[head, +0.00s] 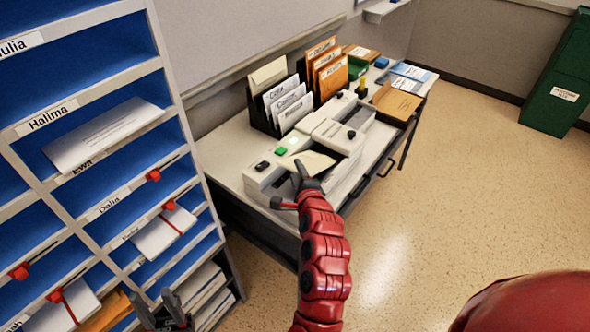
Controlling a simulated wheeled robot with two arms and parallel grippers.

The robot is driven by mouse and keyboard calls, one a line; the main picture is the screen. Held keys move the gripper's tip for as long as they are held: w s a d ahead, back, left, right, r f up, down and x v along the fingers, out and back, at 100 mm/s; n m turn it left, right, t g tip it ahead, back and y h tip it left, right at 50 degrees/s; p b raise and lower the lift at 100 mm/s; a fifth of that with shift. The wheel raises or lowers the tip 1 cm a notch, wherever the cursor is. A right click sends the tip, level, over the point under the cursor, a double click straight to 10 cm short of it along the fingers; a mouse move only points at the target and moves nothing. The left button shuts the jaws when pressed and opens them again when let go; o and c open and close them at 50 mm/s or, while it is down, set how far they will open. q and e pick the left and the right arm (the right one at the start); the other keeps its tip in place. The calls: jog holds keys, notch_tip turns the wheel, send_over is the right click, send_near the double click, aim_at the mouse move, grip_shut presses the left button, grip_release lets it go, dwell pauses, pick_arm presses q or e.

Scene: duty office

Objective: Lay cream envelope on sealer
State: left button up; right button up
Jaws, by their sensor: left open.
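The cream envelope (313,162) is over the light grey sealer (262,178) on the desk, slanting across the sealer's top. I cannot tell whether it rests flat on it. My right gripper (298,170), at the end of the red arm, has its fingers together at the envelope's near left end and is shut on it. The fingers hide that end, and the wrist covers part of the sealer's front. My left gripper (160,308) is open and empty at the bottom edge, low in front of the pigeonhole shelves, partly cut off by the frame.
Blue-lined pigeonholes (100,215) with name labels, letters and red tags fill the left. Behind the sealer stands a black rack (262,118) of envelopes. A grey device (335,135) and a brown tray (395,103) stand further along the desk. Open floor (450,190) lies to the right.

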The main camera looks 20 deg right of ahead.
jog(key=p+v, duration=1)
jog(key=v, duration=0.4)
jog(key=shift+s+p, duration=0.35)
jog(key=shift+s, duration=0.05)
jog(key=shift+d, duration=0.1)
